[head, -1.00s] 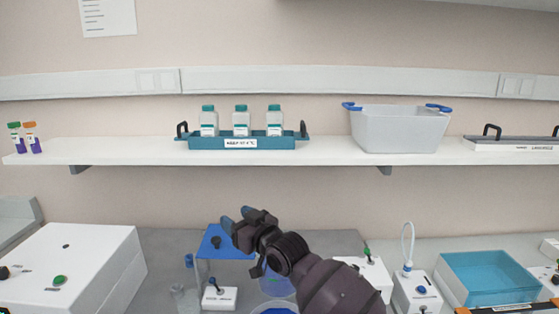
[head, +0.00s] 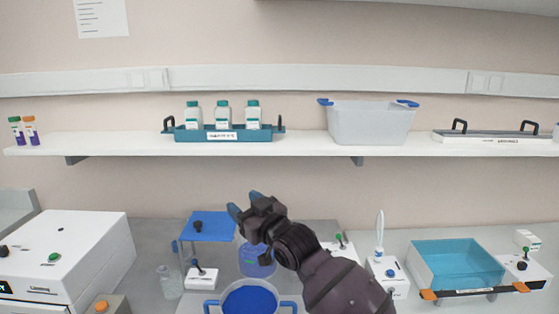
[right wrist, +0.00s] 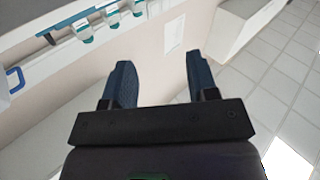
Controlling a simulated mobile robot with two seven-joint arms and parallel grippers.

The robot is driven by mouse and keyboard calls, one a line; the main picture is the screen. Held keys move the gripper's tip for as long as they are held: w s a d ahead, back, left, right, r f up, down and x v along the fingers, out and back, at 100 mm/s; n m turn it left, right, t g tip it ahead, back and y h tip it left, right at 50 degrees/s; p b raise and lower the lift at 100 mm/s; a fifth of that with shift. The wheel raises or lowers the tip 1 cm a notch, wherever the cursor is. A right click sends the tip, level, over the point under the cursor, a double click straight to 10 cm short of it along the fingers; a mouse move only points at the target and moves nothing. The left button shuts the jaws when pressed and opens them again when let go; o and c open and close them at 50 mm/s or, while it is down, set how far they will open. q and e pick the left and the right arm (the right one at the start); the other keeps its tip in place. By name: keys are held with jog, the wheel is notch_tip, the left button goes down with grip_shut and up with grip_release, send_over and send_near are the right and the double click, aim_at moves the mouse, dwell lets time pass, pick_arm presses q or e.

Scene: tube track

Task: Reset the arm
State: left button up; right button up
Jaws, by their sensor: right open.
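My right gripper (head: 245,206) is in the head view, raised above the bench with its blue fingertips pointing up and left. In the right wrist view its two blue fingers (right wrist: 160,85) stand apart with nothing between them. My left gripper is not in view. Behind the right gripper, a blue platform (head: 210,226) and a blue-tinted bottle (head: 256,262) stand on the bench, the bottle partly hidden by my arm.
A shelf (head: 300,145) holds a teal rack (head: 225,134) with bottles and a grey tub (head: 370,124).

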jog(key=s+d+f+m+t+h+b, duration=0.1)
jog(key=s+d+f+m+h+b, duration=0.4)
jog(key=d+f, duration=0.75)
jog(key=s+d+f+m+t+h, duration=0.1)
jog(key=s+d+f+h, duration=0.3)
jog(key=s+d+f, duration=0.6)
jog(key=s+d+f+m+g+h+b, duration=0.1)
jog(key=s+d+f+g+h+b, duration=0.1)
jog(key=s+d+f, duration=0.4)
jog(key=s+d+f+m+g+h+b, duration=0.2)
jog(key=s+d+f, duration=0.5)
jog(key=s+f, duration=0.8)
notch_tip(320, 180, down, 4)
jog(key=shift+r+g, duration=0.25)
jog(key=shift+g, duration=0.35)
